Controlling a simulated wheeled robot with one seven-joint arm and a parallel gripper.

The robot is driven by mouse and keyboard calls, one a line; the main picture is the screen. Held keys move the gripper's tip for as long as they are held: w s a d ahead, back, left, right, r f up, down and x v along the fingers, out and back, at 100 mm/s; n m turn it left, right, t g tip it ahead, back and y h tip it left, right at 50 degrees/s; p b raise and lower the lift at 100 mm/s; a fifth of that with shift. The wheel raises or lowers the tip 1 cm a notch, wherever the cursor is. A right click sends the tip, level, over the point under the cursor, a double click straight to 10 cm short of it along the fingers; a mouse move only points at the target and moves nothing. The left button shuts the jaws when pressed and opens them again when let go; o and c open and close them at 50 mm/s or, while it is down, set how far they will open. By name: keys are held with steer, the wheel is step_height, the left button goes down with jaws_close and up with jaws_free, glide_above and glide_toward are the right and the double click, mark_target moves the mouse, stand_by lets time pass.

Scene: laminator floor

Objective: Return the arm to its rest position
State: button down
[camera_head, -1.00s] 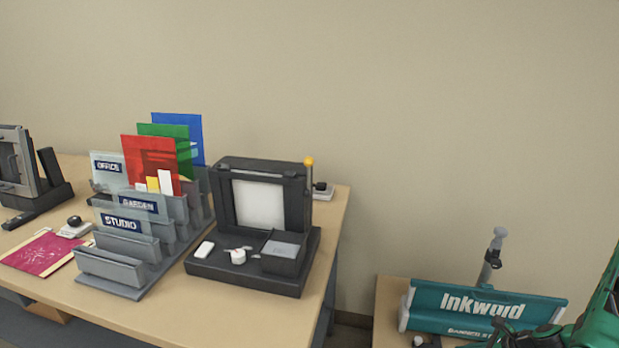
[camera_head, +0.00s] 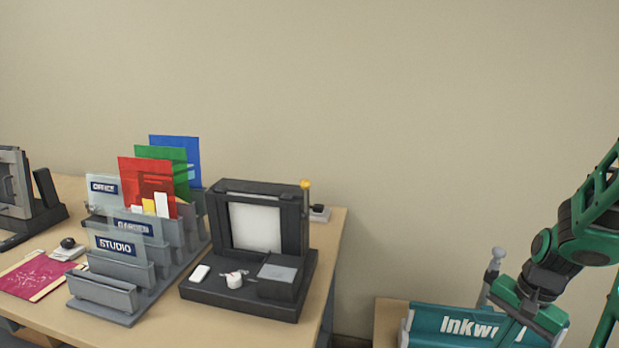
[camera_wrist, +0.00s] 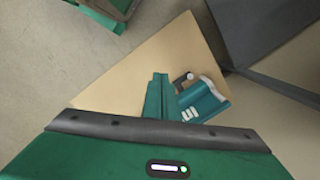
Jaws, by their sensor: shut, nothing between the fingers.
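My arm is green and black and enters from the right edge of the head view. My gripper (camera_head: 522,318) is at the lower right, in front of the teal Inkwoid banner (camera_head: 450,324), and hides part of its lettering. In the wrist view my gripper's fingers (camera_wrist: 156,95) are together with nothing between them. Part of the teal banner (camera_wrist: 204,104) shows just beyond them; I cannot tell whether they touch it.
The banner stands on a small wooden table (camera_head: 388,318). On the larger desk at left are a grey sorter (camera_head: 122,272) with coloured sheets, a black laminator (camera_head: 230,292) and a magenta sheet (camera_head: 38,276). Bare wall fills the space above.

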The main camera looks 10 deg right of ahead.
steer(key=s+a+r+n, duration=0.2)
steer(key=s+r+n, duration=0.1)
steer(key=s+r, duration=0.3)
steer(key=s+a+r+n+h, duration=0.1)
steer(key=s+a+r+n, duration=0.2)
steer(key=s+r, duration=0.2)
steer(key=shift+s+r+g, duration=0.3)
steer(key=shift+s+r, duration=0.1)
steer(key=shift+r, duration=0.15)
steer(key=shift+w, duration=0.1)
steer(key=shift+w+f, duration=0.25)
steer(key=shift+w, duration=0.25)
